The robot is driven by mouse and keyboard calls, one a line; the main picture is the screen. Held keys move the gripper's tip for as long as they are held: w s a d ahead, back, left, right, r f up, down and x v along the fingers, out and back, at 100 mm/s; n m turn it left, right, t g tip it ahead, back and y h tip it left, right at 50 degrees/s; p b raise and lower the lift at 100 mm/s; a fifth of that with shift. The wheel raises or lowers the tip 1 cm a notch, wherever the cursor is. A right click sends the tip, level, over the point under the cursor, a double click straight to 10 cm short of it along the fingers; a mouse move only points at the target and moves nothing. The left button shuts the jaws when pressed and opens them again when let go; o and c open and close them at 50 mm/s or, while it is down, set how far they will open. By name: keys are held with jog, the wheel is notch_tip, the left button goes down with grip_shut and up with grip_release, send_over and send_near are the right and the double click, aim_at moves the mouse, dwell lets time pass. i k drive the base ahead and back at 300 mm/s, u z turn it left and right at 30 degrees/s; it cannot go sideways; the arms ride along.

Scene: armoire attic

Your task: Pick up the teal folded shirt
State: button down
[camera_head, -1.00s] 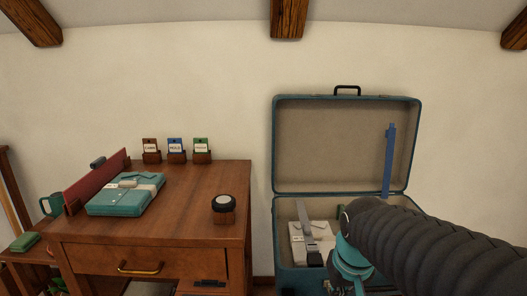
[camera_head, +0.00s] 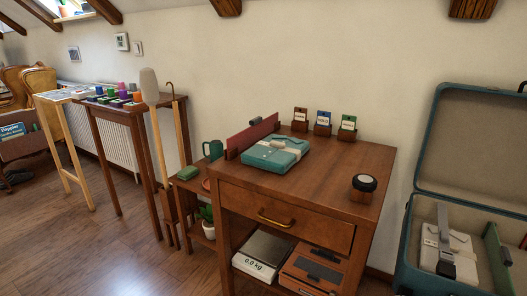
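The teal folded shirt (camera_head: 270,158) lies flat on top of the wooden desk (camera_head: 335,178), toward its back left. It has a pale band across it, and a small pale piece rests on its upper side. A dark red upright panel stands directly behind and to the left of it. My gripper is outside the current view, so its state and its distance from the shirt do not show.
Several card holders (camera_head: 323,124) stand at the back. An open teal suitcase (camera_head: 408,225) holding a pale folded shirt (camera_head: 447,248) is at right. Open floor (camera_head: 120,250) lies left of the desk.

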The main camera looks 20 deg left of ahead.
aim_at(277, 154)
jog(key=u, duration=2.25)
jog(key=i, duration=3.85)
jog(key=z, duration=4.8)
